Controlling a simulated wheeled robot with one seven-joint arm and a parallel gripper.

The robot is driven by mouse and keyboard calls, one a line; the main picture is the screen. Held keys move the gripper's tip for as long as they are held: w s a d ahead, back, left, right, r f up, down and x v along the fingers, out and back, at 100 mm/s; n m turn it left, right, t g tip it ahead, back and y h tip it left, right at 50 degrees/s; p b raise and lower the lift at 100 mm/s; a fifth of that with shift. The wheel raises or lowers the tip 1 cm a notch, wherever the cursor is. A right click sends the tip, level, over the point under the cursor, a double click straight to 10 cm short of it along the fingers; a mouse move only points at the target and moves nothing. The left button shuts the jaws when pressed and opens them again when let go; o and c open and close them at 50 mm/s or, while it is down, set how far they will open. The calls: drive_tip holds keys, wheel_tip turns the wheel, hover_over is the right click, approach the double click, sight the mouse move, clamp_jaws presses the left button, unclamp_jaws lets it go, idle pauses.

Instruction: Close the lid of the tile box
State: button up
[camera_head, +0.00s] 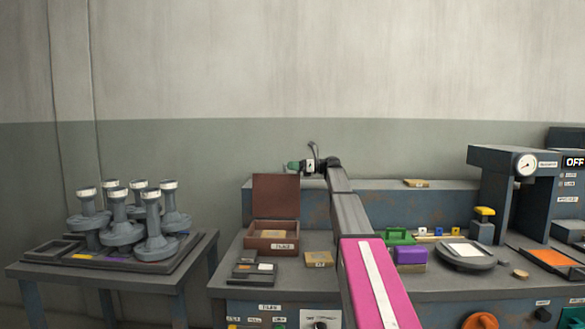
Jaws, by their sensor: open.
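The tile box (262,244) is a brown-red box with a "TILES" label on its front, on the bench left of my arm. Its lid (276,198) stands upright at the back edge, so the box is open. A tan tile (272,234) shows inside. My gripper (293,166) is at the end of my outstretched arm, above and slightly right of the lid's top edge in the picture. It is open and appears empty, with a green fingertip pointing left. Its depth relative to the lid is hard to tell.
Another tan tile (319,259) and a dark tray (254,271) lie before the box. Purple (411,255) and green (397,237) blocks and a round plate (465,256) are right of my arm. A gauge press (501,180) stands farther right. A side table (120,281) holds several grey pedestals.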

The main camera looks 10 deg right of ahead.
drive_tip(key=shift+a, duration=0.1)
clamp_jaws()
